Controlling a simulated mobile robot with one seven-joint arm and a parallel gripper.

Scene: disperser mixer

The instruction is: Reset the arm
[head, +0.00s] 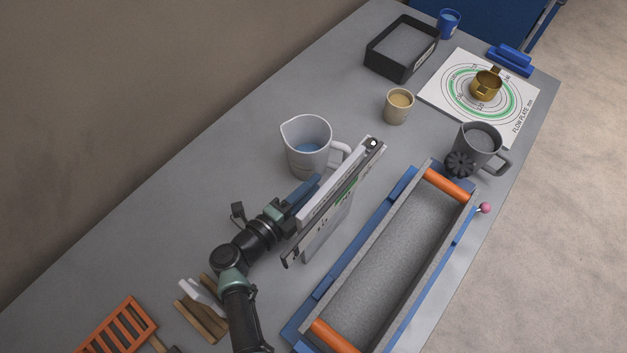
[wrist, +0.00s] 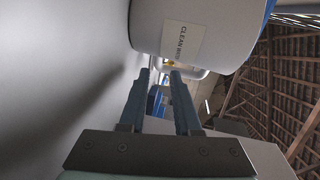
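My gripper (head: 312,184) is at the middle of the table, just in front of the white jug. In the wrist view my gripper (wrist: 160,76) has its two blue-grey fingers apart, with no object seen held between them. The white jug (head: 300,135) stands upright with blue liquid inside. In the wrist view the jug (wrist: 215,25) fills the top, with a label on its side and its handle just beyond the fingertips. I cannot tell whether the fingertips touch it.
A narrow white-and-grey upright panel (head: 328,228) stands close to my gripper's right. A long grey trough (head: 395,262) with orange ends lies farther right. Behind are a beige cup (head: 398,107), a dark mug (head: 470,150) and a black tray (head: 379,66). An orange rack (head: 122,325) lies front left.

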